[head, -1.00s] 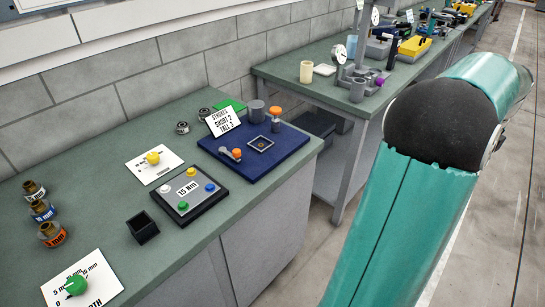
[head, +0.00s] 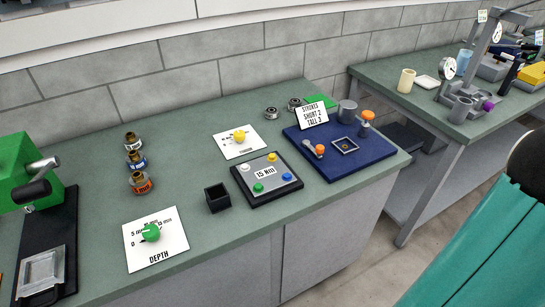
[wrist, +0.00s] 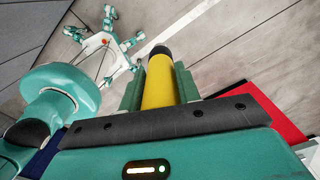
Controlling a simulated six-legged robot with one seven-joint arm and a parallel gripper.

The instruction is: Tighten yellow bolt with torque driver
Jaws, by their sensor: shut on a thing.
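The yellow bolt (head: 272,157) stands at the back of a dark-edged plate (head: 292,200) marked 15 Nm, with white, blue and green bolts around it. In the wrist view my gripper (wrist: 158,84) is shut on a yellow cylinder with a dark end (wrist: 157,82), which looks like the torque driver. Its other end is hidden. The gripper is out of the head view, where only part of my teal arm shows at the lower right, apart from the bolt plate.
A black open box (head: 217,199) stands left of the plate. A blue board (head: 332,168) with orange-topped parts lies to its right. Cards with yellow (head: 239,136) and green (head: 151,233) knobs lie nearby. A green press (head: 28,172) stands far left. A second bench is behind right.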

